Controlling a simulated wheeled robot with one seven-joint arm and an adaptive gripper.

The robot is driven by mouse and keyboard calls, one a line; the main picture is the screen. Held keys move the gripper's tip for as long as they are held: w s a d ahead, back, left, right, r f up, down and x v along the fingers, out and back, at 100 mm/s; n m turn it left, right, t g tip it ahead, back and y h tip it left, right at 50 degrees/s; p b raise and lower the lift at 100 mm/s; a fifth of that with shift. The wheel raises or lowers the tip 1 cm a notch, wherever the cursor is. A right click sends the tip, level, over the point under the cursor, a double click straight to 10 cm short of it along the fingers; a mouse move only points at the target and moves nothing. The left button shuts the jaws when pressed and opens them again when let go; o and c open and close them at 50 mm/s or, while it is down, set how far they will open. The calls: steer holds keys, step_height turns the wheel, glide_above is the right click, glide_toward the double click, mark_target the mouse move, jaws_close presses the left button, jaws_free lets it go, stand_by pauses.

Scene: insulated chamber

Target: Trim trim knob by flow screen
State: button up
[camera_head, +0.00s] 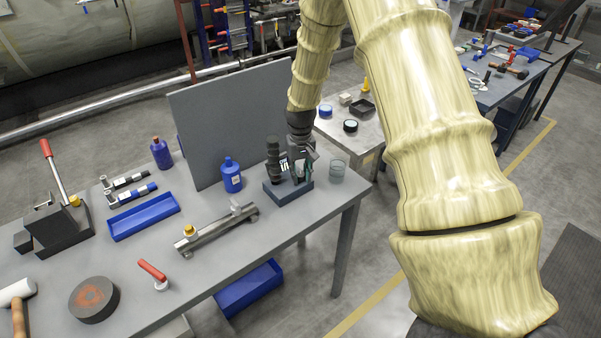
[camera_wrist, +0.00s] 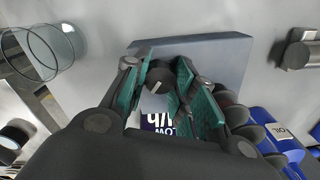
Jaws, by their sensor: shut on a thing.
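A small flow unit stands on a dark blue-grey base (camera_head: 274,193) near the right end of the grey table; the base also shows in the wrist view (camera_wrist: 222,56). My gripper (camera_head: 301,170) reaches down from above onto this unit. In the wrist view my gripper (camera_wrist: 161,86) has its green-padded fingers shut on a dark round knob (camera_wrist: 159,74). A white and dark blue panel with partly hidden lettering, apparently the flow screen (camera_wrist: 158,121), shows below the knob between the fingers. Its reading cannot be made out. A dark upright part (camera_head: 273,150) stands left of my gripper.
A clear glass beaker (camera_head: 337,168) stands close right of the unit. A blue bottle (camera_head: 232,175) stands to its left, before an upright grey panel (camera_head: 225,110). A metal pipe piece (camera_head: 215,231) lies in front. The table's right edge is close.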

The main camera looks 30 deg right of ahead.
mark_target(300, 174)
steer(key=n, duration=0.6)
steer(key=shift+w+d+r+p, duration=0.1)
steer(key=shift+w+r+p, duration=0.05)
steer(key=shift+p, duration=0.2)
steer(key=n, duration=0.5)
steer(key=shift+p, duration=0.35)
steer(key=shift+n, duration=0.5)
steer(key=o, duration=1)
steer(key=shift+o, duration=0.2)
step_height(300, 174, up, 12)
